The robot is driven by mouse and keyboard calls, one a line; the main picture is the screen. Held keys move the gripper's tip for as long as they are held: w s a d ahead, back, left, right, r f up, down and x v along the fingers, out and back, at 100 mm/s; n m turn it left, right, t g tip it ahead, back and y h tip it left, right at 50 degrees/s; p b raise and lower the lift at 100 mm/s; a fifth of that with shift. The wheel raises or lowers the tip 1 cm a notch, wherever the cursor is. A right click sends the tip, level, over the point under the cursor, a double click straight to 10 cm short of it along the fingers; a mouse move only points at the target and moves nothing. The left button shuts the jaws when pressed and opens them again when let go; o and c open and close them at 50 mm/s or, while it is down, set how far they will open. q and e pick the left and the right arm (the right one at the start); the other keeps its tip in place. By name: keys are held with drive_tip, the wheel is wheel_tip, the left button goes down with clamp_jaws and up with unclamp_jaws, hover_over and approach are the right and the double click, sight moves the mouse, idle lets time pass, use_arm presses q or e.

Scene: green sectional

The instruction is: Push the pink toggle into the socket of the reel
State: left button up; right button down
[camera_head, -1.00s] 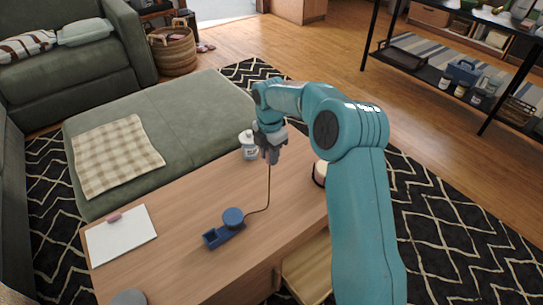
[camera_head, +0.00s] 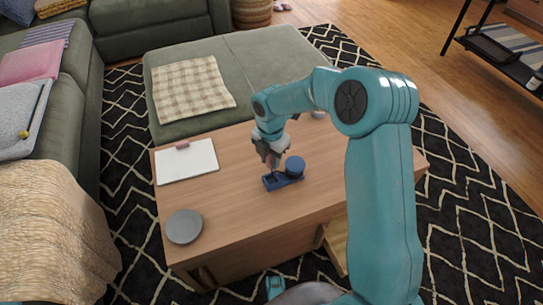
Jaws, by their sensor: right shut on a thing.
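The blue reel (camera_head: 295,166) lies on the wooden table, with its round spool at the back right and its blocky socket end (camera_head: 271,183) at the front left. My right gripper (camera_head: 271,162) is shut on the pink toggle and points down just above the socket end. The toggle is small and mostly hidden by the fingers, so I cannot tell whether it touches the socket. The cord cannot be made out now.
A white clipboard (camera_head: 187,163) lies at the table's back left, and a grey round plate (camera_head: 184,227) at its front left. The wooden table (camera_head: 235,205) is clear between plate and reel. A green ottoman (camera_head: 250,80) stands behind it. My right arm hides the table's right part.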

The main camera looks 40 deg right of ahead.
drive_tip(key=shift+d, duration=0.1)
drive_tip(key=shift+f, duration=0.6)
drive_tip(key=shift+f+b, duration=1.5)
drive_tip(key=shift+f, duration=0.8)
drive_tip(key=shift+p, duration=0.65)
drive_tip(key=shift+f+b, duration=0.6)
drive_tip(key=shift+f, duration=0.4)
drive_tip(key=c, duration=0.8)
unclamp_jaws()
